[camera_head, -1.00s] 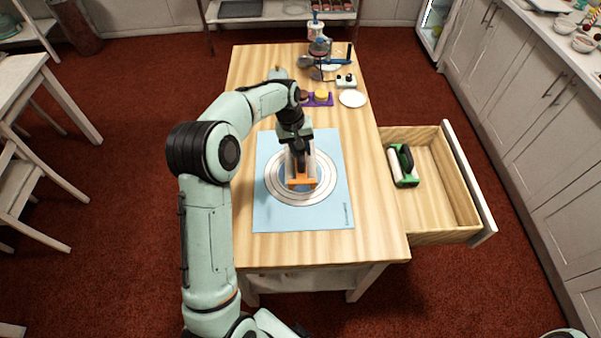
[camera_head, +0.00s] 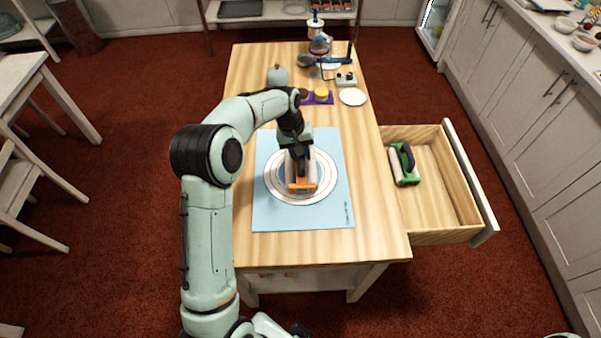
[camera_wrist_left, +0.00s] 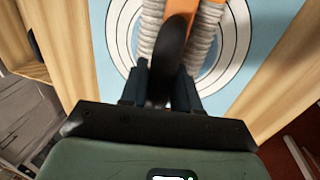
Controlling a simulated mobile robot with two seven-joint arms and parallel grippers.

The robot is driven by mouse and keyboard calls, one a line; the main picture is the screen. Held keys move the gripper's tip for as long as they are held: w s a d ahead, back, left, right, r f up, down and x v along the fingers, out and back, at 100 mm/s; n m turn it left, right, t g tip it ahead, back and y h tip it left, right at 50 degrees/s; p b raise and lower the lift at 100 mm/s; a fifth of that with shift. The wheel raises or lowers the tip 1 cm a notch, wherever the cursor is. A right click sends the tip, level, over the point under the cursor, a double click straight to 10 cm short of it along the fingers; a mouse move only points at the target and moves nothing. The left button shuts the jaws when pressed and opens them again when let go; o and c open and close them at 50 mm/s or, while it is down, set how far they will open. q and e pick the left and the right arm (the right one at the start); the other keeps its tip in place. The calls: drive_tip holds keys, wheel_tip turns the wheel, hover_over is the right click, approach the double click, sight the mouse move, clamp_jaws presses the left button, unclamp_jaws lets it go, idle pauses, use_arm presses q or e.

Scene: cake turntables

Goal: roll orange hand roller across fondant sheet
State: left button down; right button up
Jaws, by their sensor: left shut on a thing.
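The orange hand roller (camera_head: 301,187) has an orange frame, a black handle and pale ribbed rollers; it also shows in the left wrist view (camera_wrist_left: 208,15). My left gripper (camera_head: 298,154) is shut on its black handle, seen between the fingers in the left wrist view (camera_wrist_left: 168,88). My right gripper is out of view.
A green roller (camera_head: 404,165) lies in the open drawer (camera_head: 440,210) at the table's right. A white plate (camera_head: 352,97), a purple tray (camera_head: 318,99) and a stand mixer-like device (camera_head: 318,45) stand toward the back. The wooden table (camera_head: 375,215) is clear around the mat.

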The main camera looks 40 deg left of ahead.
use_arm(q)
drive_tip(key=shift+f, duration=0.5)
drive_tip(key=shift+s, duration=0.1)
drive_tip(key=shift+s+a+f, duration=0.1)
drive_tip(key=shift+s+a, duration=0.1)
drive_tip(key=shift+s+a+f, duration=0.2)
drive_tip(key=shift+s+a, duration=0.2)
drive_tip(key=shift+s, duration=0.1)
drive_tip(key=shift+r, duration=0.1)
idle(0.5)
